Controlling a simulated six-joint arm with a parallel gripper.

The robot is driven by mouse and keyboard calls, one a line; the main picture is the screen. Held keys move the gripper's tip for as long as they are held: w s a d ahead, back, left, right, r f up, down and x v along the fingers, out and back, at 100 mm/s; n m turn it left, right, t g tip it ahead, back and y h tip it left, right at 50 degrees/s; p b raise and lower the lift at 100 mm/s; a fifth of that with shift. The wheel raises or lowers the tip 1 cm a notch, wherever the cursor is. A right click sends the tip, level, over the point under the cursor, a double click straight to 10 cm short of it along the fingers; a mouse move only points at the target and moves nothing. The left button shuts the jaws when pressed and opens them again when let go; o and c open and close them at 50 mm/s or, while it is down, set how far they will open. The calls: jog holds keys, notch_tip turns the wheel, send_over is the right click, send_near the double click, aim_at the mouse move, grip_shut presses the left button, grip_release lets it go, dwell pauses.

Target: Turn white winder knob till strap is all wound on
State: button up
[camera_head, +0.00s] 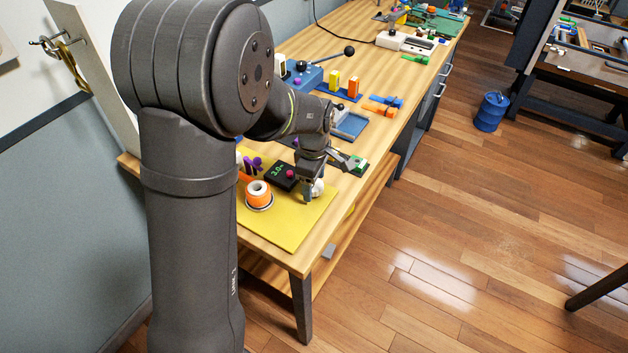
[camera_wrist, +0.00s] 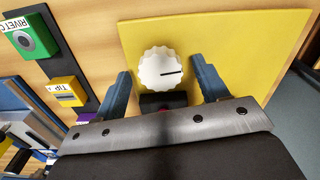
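The white winder knob (camera_wrist: 162,68) has a scalloped rim and a dark line on its face, pointing right in the wrist view. My gripper (camera_wrist: 161,70) is open, with one blue-grey finger on each side of the knob and a visible gap on both sides.
The bench's front edge is close.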

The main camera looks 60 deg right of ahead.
notch_tip(320, 180, up, 17)
jog(key=shift+r, duration=0.2)
dwell(0.5)
dwell(0.5)
notch_tip(320, 180, down, 18)
jog(key=shift+r, duration=0.25)
dwell(0.5)
